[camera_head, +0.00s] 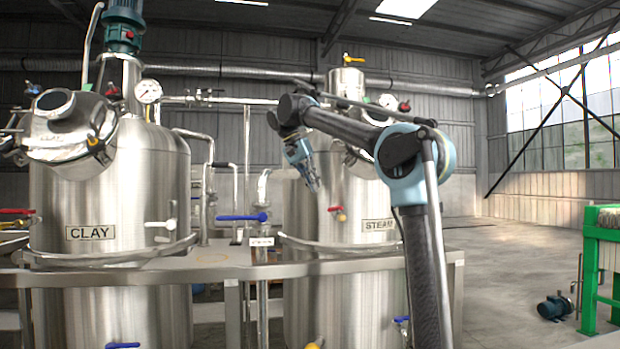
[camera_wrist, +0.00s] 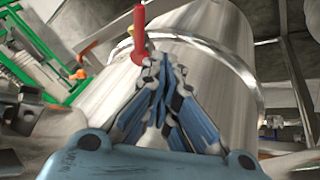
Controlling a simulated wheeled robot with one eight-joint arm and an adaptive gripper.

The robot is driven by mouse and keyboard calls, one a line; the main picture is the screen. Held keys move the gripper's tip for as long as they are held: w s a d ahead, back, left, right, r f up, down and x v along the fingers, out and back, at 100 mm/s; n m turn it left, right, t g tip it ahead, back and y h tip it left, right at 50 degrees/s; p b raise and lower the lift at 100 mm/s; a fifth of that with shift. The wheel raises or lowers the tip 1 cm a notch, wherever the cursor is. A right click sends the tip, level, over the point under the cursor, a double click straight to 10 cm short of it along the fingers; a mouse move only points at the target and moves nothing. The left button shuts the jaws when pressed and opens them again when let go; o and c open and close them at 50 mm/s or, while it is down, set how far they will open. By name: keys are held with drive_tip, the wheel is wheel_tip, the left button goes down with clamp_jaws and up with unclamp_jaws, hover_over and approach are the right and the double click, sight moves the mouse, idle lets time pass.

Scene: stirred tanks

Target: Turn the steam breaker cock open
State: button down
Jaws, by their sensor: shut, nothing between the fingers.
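The steel tank (camera_head: 310,240) with the STEAM label (camera_head: 378,224) stands in the middle, partly behind my arm. A small red-handled cock (camera_head: 337,210) is on its front wall. A yellow lever (camera_head: 353,58) sits on top of the tank; I cannot tell which of these is the breaker cock. My gripper (camera_head: 314,187) points down in front of the tank, above and left of the red-handled cock in the picture. In the wrist view my gripper (camera_wrist: 160,62) is shut and empty, and a red handle (camera_wrist: 139,35) shows just past its fingertips; contact cannot be told.
The CLAY tank (camera_head: 90,200) stands at left, with a white lever and a red lever near it. A blue lever (camera_head: 242,217) sits between the tanks. A steel rail (camera_head: 150,275) crosses in front.

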sight(334, 209)
drive_tip(key=d+f, duration=0.4)
drive_tip(key=f, duration=0.1)
drive_tip(key=shift+s+d, duration=0.2)
drive_tip(key=shift+s, duration=0.1)
drive_tip(key=shift+s+a, duration=0.15)
idle(0.3)
